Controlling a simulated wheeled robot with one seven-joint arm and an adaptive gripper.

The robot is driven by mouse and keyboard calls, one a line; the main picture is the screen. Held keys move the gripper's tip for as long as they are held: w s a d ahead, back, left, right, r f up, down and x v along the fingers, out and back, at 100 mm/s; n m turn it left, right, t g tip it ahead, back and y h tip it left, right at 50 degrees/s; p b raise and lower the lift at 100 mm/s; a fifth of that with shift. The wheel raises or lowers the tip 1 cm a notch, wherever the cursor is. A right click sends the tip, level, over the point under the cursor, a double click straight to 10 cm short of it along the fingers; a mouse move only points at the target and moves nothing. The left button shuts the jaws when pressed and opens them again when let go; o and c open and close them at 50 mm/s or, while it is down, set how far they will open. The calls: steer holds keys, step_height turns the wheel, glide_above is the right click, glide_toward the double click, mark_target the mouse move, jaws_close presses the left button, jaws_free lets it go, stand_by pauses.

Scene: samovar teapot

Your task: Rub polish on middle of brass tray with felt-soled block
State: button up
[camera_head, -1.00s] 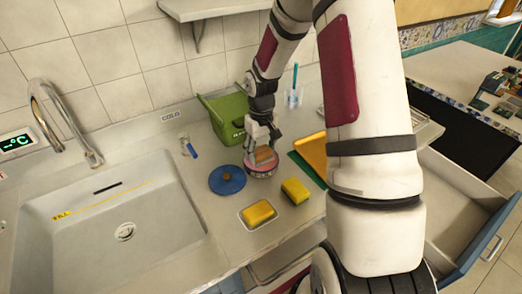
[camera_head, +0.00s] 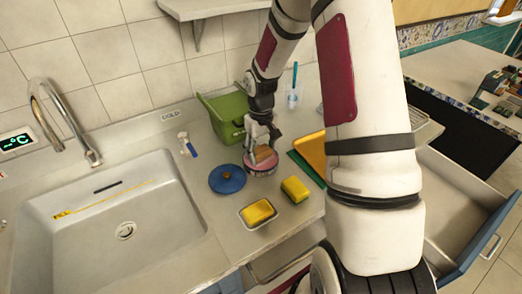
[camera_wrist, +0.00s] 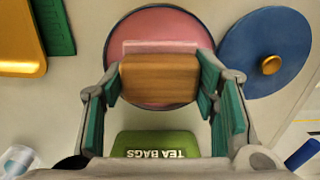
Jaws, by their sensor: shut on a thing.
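My gripper (camera_wrist: 160,88) is shut on a wooden block (camera_wrist: 160,80), with a pale pink layer showing at its far edge. The block is over a round tin (camera_head: 261,163) with a pink surface, which also shows in the wrist view (camera_wrist: 160,20). I cannot tell whether the block touches the pink surface. The brass tray (camera_head: 313,149) lies on a green mat (camera_head: 305,169) right of the tin, partly hidden by my arm. A corner of the tray shows at the top left in the wrist view (camera_wrist: 20,42).
A blue lid (camera_wrist: 262,40) with a knob lies beside the tin. A yellow sponge in a dish (camera_head: 257,212) and another sponge (camera_head: 295,189) lie in front. A green tea-bag box (camera_head: 230,122) and a cup (camera_head: 294,96) stand behind. The sink (camera_head: 130,208) is left; an open drawer (camera_head: 455,215) is right.

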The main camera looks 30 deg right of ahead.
mark_target(261, 149)
steer(key=shift+r+p, duration=1.5)
steer(key=shift+r, duration=2)
steer(key=w+a+f, duration=0.1)
steer(key=a, duration=1.3)
steer(key=shift+w+f, duration=0.15)
steer(key=shift+w, duration=0.05)
